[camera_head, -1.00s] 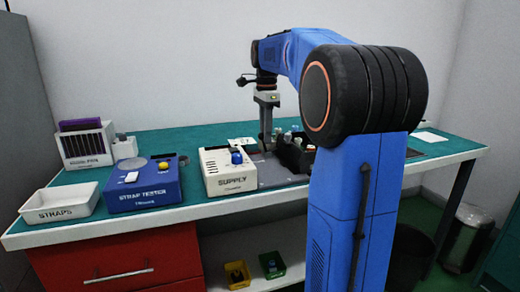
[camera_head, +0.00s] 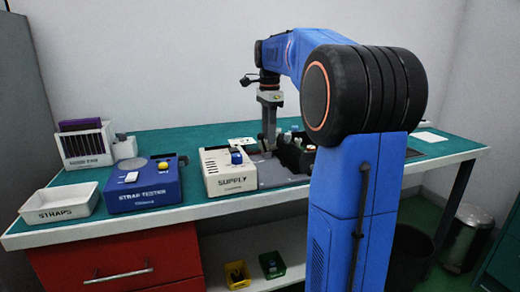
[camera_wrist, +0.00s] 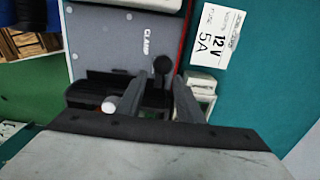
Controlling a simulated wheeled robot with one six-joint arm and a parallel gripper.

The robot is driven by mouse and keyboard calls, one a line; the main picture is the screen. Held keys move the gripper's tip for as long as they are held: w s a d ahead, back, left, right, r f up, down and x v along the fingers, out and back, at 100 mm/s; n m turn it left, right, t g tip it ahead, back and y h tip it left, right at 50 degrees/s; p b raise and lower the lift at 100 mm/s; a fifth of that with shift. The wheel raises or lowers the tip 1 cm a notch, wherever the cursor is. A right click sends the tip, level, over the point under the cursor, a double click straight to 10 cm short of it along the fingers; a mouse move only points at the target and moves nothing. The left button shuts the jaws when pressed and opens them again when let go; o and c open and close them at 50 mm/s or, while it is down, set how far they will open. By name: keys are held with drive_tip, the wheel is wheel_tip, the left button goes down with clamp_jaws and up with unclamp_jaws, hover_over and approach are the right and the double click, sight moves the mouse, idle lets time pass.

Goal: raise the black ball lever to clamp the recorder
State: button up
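The black ball lever (camera_wrist: 162,66) shows in the wrist view beside the word CLAMP on a grey plate (camera_wrist: 105,35). My gripper (camera_wrist: 160,80) is open, its two dark fingers apart. The black ball appears between the fingertips; I cannot tell whether either finger touches it. A dark fixture (camera_wrist: 105,88) lies behind and left of the fingers, with a white ball (camera_wrist: 109,106) by the left finger. I cannot tell which part is the recorder. In the head view my gripper (camera_head: 268,146) points down beside a black fixture (camera_head: 294,158), and the lever cannot be made out.
A 12 V 5 A card (camera_wrist: 217,35) lies right of the plate. The SUPPLY box (camera_head: 229,172), STRAP TESTER (camera_head: 144,187) and STRAPS tray (camera_head: 60,204) stand left along the bench (camera_head: 200,212). A white block (camera_wrist: 201,83) is close to the right finger.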

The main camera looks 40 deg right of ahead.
sight(269, 152)
drive_tip(key=shift+r, duration=0.1)
wheel_tip(269, 152, up, 9)
idle(1.3)
idle(0.5)
